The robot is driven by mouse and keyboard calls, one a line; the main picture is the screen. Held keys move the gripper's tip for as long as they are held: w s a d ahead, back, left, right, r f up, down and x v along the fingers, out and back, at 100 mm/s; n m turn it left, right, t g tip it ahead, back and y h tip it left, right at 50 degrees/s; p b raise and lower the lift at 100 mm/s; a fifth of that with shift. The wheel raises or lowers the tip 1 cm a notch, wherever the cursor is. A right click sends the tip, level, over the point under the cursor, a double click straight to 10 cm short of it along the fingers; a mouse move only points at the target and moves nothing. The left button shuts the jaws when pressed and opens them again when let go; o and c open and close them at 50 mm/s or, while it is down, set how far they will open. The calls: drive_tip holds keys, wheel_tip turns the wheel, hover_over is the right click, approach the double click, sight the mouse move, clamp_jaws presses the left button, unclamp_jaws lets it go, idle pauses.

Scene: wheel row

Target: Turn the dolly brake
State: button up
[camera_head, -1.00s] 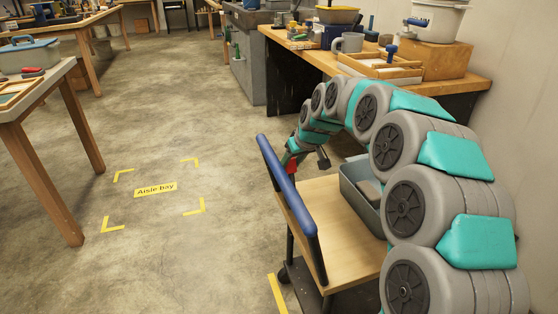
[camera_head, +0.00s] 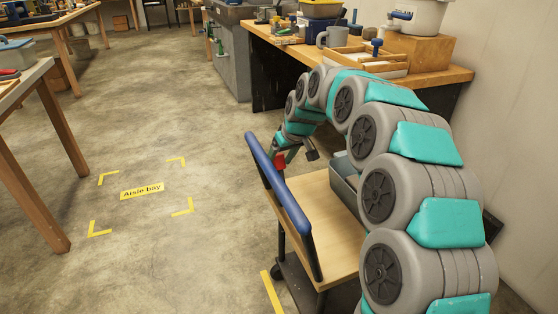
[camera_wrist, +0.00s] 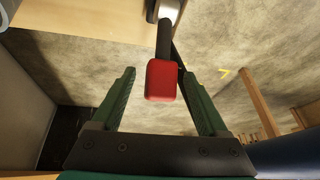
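The dolly (camera_head: 325,210) has a light wooden top, a dark lower deck and a blue push handle (camera_head: 278,185). In the wrist view a red brake knob (camera_wrist: 161,80) on a dark lever (camera_wrist: 164,38) sits between the two green fingers of my gripper (camera_wrist: 158,76). The fingers are apart, with a gap showing on each side of the knob, so my gripper is open around it without visible contact. In the head view a small red part (camera_head: 280,161) shows by the end of my arm, near the far end of the blue handle. My arm hides much of the dolly's right side.
A grey bin (camera_head: 342,168) on the dolly is partly hidden by my arm. A workbench (camera_head: 440,80) with trays and a mug stands behind, with a wall at right. Open floor with a yellow-marked "Aisle bay" (camera_head: 142,190) lies to the left, beside a table (camera_head: 40,130).

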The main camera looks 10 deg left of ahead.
drive_tip(key=v, duration=0.7)
drive_tip(key=shift+s+d+r+b, duration=0.1)
drive_tip(key=shift+d+r+b, duration=0.05)
drive_tip(key=shift+r+b, duration=0.25)
